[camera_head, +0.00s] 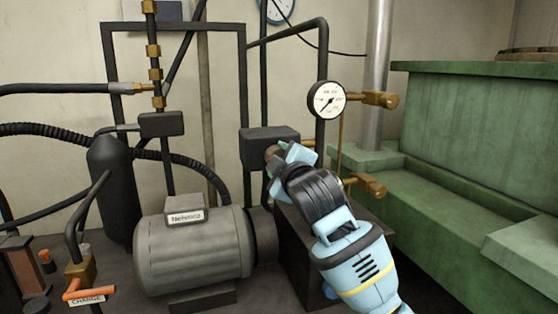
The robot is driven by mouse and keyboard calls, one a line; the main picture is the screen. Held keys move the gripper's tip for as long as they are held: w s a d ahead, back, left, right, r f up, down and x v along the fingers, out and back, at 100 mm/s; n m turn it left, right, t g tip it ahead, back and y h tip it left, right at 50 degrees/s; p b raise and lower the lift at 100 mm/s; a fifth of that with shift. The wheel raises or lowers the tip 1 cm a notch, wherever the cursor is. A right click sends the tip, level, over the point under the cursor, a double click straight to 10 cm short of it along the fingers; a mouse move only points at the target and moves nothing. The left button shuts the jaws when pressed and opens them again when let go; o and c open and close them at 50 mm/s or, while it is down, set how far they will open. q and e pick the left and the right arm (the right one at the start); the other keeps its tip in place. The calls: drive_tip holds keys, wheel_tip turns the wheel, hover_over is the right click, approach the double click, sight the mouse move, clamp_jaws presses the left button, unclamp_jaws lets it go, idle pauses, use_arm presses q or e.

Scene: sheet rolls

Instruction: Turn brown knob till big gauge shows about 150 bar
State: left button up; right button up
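The white round gauge (326,100) stands upright right of the middle, with its dark needle pointing toward the lower left. Its numbers are too small to read. A brown knob (271,153) shows at the front of the dark block (262,136), partly hidden by my gripper. My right gripper (282,160) reaches in from the lower right, with its light blue fingers close against the knob. The contact is hidden, so I cannot tell whether they grip it. My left gripper is not in view.
A grey motor (193,250) stands below left. Brass fittings (377,99) are beside the gauge and lower down (369,187). Black pipes frame the area. A green bench (470,130) fills the right side. An orange lever (85,290) is at the lower left.

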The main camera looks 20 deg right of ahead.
drive_tip(key=shift+m, duration=0.4)
drive_tip(key=o, duration=1)
drive_tip(key=s, duration=0.7)
drive_tip(key=shift+s+d, duration=0.15)
drive_tip(key=shift+s, duration=0.25)
drive_tip(key=shift+f, duration=0.1)
